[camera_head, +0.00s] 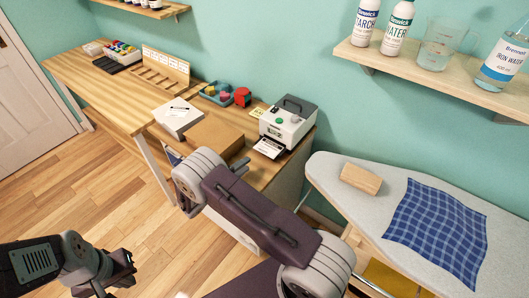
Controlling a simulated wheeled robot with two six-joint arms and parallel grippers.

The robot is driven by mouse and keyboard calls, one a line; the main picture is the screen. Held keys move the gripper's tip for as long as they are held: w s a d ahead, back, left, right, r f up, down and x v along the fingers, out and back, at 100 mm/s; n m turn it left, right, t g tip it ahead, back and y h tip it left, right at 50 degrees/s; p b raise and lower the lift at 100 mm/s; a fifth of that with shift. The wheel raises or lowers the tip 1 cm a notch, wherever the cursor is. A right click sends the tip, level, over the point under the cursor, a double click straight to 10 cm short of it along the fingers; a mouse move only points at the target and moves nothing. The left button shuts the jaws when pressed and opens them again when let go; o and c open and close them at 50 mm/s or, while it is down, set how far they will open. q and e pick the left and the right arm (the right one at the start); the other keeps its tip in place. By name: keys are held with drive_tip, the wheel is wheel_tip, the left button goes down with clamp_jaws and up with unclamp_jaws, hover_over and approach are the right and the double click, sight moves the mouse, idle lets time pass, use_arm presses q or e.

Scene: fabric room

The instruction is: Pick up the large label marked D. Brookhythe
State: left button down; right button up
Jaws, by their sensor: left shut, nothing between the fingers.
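A white label (268,148) with dark print sticks out at the front of the white and grey label printer (289,118) on the wooden bench; its print is too small to read. My left gripper (116,284) is low at the bottom left, over the floor, shut and empty, far from the printer. My right arm crosses the middle of the picture in front of the bench. Its gripper cannot be made out, and the arm hides part of the bench front.
The wooden bench (112,84) runs along the wall with a white box (178,117), a blue tray (214,96) and a red tape dispenser (242,97). An ironing board (334,168) with a blue checked cloth (436,232) stands right. A shelf (440,78) holds bottles above it.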

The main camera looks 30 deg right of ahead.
sight(259, 161)
drive_tip(key=d, duration=0.3)
drive_tip(key=shift+w+d+f, duration=0.15)
drive_tip(key=shift+w+d, duration=0.1)
drive_tip(key=shift+w, duration=0.1)
drive_tip(key=shift+w+d+f, duration=0.1)
drive_tip(key=shift+w+d, duration=0.05)
drive_tip(key=shift+d, duration=0.05)
drive_tip(key=p+x, duration=0.1)
drive_tip(key=x, duration=0.4)
drive_tip(key=shift+a, duration=0.1)
clamp_jaws()
idle(0.7)
